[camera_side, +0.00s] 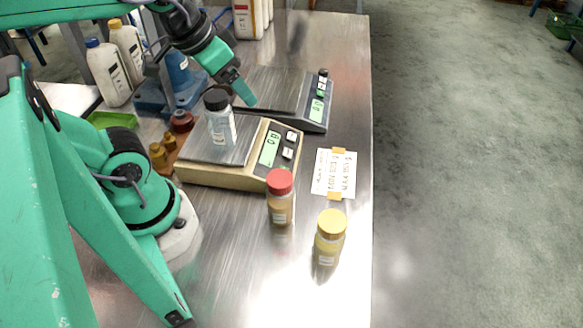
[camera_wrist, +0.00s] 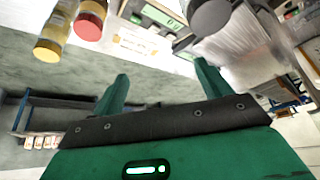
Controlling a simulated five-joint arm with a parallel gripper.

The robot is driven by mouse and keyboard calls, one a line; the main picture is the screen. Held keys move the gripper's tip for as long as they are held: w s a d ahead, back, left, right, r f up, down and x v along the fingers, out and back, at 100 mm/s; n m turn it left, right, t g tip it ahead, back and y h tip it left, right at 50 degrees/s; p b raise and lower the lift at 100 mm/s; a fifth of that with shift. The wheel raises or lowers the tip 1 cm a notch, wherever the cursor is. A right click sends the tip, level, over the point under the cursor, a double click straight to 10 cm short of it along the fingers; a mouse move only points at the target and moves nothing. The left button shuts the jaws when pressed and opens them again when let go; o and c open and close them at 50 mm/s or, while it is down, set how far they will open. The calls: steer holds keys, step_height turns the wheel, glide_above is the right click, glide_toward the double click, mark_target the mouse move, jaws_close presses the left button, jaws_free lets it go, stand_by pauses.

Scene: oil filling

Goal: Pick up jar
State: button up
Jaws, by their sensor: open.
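A clear jar with a black lid (camera_side: 219,120) stands upright on the plate of the near beige scale (camera_side: 225,178). Its dark round lid (camera_wrist: 209,16) shows at the top of the wrist view, beyond the right finger. A red-lidded jar (camera_side: 280,199) and a yellow-lidded jar (camera_side: 328,240) stand on the table in front of the scale. Both also show at the upper left of the wrist view, red (camera_wrist: 90,20) and yellow (camera_wrist: 52,38). My gripper (camera_wrist: 163,80) is open and empty. In the side view my gripper (camera_side: 243,92) is above and behind the black-lidded jar, apart from it.
A second, darker scale (camera_side: 300,112) stands behind. A taped paper note (camera_side: 334,173) lies right of the near scale. White bottles (camera_side: 107,72) and small brown bottles (camera_side: 160,156) stand at the left. The table's right edge is close; its front right is mostly clear.

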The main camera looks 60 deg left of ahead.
mark_target(215, 95)
steer(key=a+g, duration=0.1)
steer(key=a, duration=0.1)
steer(key=a+f+g, duration=0.1)
steer(key=g, duration=0.1)
steer(key=a+g, duration=0.1)
steer(key=a, duration=0.1)
steer(key=shift+s+a+f+m, duration=0.2)
steer(key=shift+s+a+m, duration=0.05)
steer(key=shift+a+m, duration=0.05)
steer(key=shift+s+a+g, duration=0.2)
steer(key=shift+a+g, duration=0.4)
steer(key=shift+g, duration=0.1)
steer(key=shift+f, duration=1.4)
steer(key=shift+a+f, duration=0.2)
steer(key=shift+f, duration=2.4)
steer(key=c, duration=1.1)
steer(key=shift+o, duration=0.2)
steer(key=shift+r, duration=0.15)
